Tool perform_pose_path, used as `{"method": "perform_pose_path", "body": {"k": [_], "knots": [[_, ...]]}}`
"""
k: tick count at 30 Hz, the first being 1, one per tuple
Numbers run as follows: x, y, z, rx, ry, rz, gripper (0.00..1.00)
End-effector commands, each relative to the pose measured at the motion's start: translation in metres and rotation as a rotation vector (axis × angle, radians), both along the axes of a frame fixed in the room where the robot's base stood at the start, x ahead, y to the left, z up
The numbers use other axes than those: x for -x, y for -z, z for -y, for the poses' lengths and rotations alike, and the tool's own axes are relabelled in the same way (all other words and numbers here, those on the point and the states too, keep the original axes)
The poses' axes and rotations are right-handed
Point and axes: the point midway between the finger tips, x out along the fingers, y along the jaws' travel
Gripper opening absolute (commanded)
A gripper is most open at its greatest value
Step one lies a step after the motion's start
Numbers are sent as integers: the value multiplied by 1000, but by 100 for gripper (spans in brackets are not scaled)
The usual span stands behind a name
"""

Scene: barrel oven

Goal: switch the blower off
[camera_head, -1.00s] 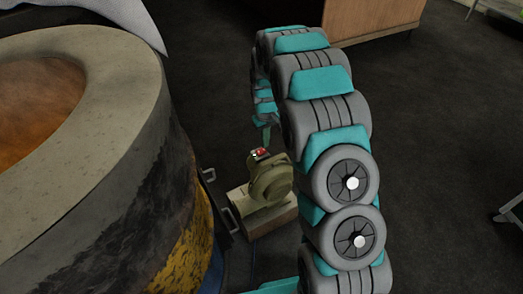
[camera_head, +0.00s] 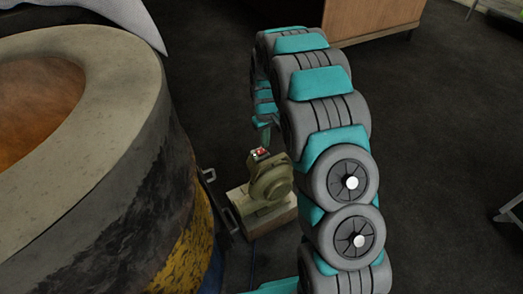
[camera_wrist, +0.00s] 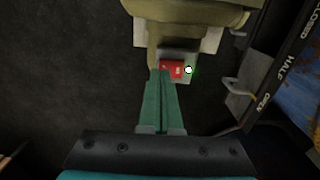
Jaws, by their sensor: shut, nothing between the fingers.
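The blower (camera_head: 270,180) is an olive-tan rounded housing standing low beside the barrel oven (camera_head: 120,130). Its red switch (camera_head: 261,152) sits on a small grey box on top. In the wrist view the red rocker switch (camera_wrist: 171,69) shows close up, with a lamp (camera_wrist: 188,70) glowing white-green at its right. My gripper (camera_wrist: 160,72) is shut and empty, its green fingers together, tips at the left edge of the switch. I cannot tell whether they touch it. In the head view my arm hides most of the gripper.
The oven's thick rim and dark side stand left of the blower. A metal bracket (camera_wrist: 239,94) and a lettered damper plate (camera_wrist: 285,75) lie right of the switch in the wrist view. A wooden cabinet (camera_head: 370,18) stands behind. Dark floor is open at right.

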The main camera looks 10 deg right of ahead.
Motion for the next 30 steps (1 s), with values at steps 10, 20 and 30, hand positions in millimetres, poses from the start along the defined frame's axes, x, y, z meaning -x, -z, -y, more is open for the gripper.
{"method": "perform_pose_path", "body": {"k": [10, 20, 30], "knots": [[0, 5, 0, 0, 0, 0, 0], [0, 10, 0, 0, 0, 0, 0], [0, 14, 0, 0, 0, -1, 0]]}}
